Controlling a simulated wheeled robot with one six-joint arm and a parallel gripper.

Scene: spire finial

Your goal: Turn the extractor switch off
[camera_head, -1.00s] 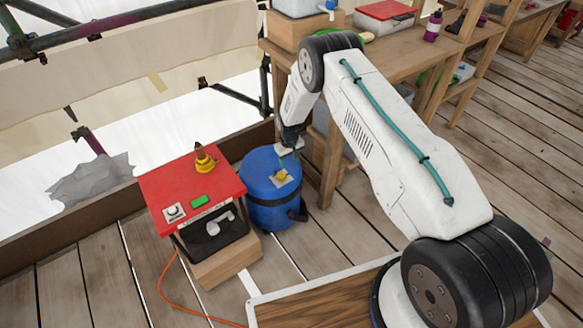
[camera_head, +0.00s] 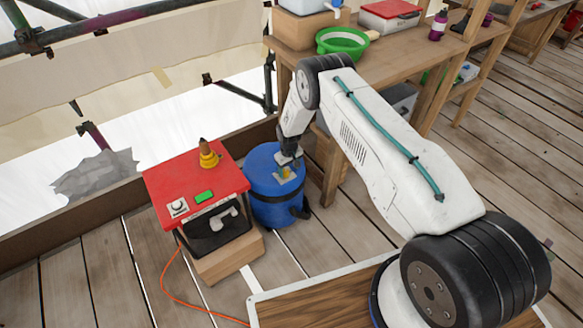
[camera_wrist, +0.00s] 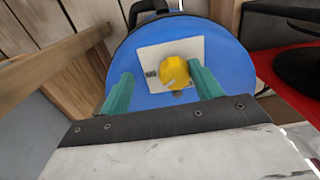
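The extractor is a blue drum (camera_head: 272,205) with a black band, standing on the deck. Its switch is a yellow knob (camera_wrist: 173,72) on a pale square plate (camera_wrist: 153,55) on the blue lid. The knob also shows in the head view (camera_head: 285,172), partly covered by my gripper. My gripper (camera_wrist: 162,88) is open, its two teal fingers apart over the lid. In the wrist view the knob lies between the finger lines, nearer the right finger and slightly beyond the tips. I cannot tell whether a finger touches it. A mark shows on the knob's lower left.
A red-topped unit (camera_head: 180,182) with a green button and a yellow-and-brown finial-like piece stands close left of the drum. A wooden bench (camera_head: 385,55) holding a green bowl (camera_head: 342,42) is behind and right. An orange cable (camera_head: 165,285) runs along the floor.

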